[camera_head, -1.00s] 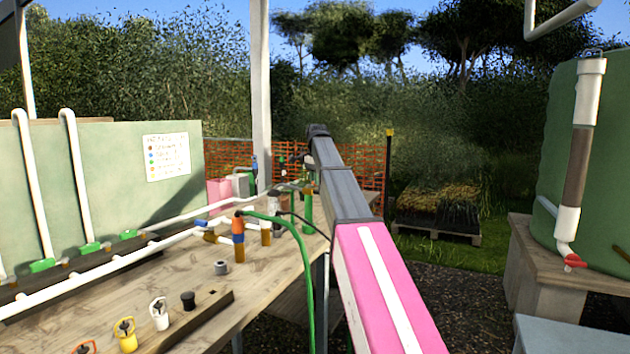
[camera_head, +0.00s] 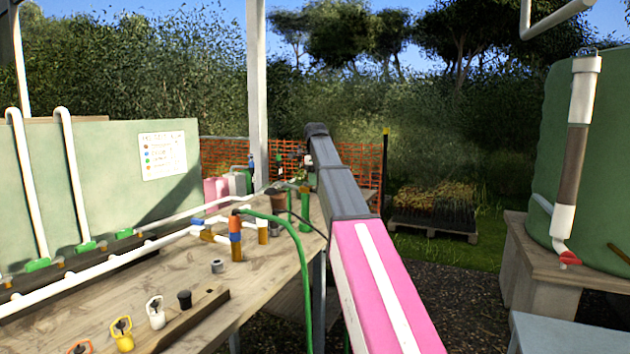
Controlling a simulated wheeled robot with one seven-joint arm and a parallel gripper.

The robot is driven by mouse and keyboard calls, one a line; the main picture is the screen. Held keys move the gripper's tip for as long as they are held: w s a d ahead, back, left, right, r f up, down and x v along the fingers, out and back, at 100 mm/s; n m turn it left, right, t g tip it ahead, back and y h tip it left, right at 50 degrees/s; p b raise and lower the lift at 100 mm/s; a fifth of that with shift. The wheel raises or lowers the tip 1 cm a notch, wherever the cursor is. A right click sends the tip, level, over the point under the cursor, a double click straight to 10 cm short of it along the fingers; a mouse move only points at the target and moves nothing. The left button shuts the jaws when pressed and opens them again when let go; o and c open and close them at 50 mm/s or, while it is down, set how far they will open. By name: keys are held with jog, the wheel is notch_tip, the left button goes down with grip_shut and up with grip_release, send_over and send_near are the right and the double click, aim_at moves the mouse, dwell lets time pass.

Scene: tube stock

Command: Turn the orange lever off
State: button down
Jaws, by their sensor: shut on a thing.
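An orange-rimmed lever fitting (camera_head: 80,347) shows at the bottom left edge of the bench, partly cut off by the frame. I cannot tell which of these, if either, is the orange lever. My pink and grey arm reaches away over the bench's right side. My gripper is hidden beyond the arm's far end, and what it holds cannot be seen.
A red-handled valve (camera_head: 569,260) hangs by the green tank (camera_head: 545,150) at right. Gravel lies between bench and tank.

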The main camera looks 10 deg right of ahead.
jog(key=shift+s+a+m, duration=0.15)
jog(key=shift+s+m, duration=0.15)
jog(key=shift+m, duration=0.7)
jog(key=c, duration=1)
grip_release()
jog(key=shift+c, duration=0.2)
